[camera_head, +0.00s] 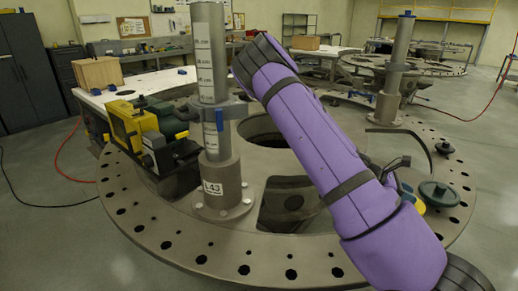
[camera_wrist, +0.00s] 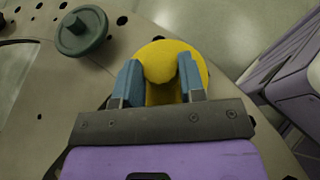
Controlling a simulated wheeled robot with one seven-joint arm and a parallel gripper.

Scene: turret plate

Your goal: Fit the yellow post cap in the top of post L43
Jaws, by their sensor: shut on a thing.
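The yellow post cap (camera_wrist: 172,58) is between the blue fingertips of my gripper (camera_wrist: 160,82) in the wrist view, and the fingers are shut on its narrower part. A sliver of the yellow cap also shows past my purple arm at the right of the head view (camera_head: 418,204), low by the turret plate. I cannot tell whether it touches the plate. Post L43 (camera_head: 207,75) stands upright at the left of centre in the head view, with its label on the base (camera_head: 213,188). Its top is at the picture's upper edge. My arm hides most of the gripper there.
A dark green cap (camera_head: 438,193) lies on the turret plate (camera_head: 300,262); it also shows in the wrist view (camera_wrist: 82,31). A yellow and black machine (camera_head: 140,130) stands left of the post. Another post (camera_head: 398,70) stands at the back right. The plate has large openings.

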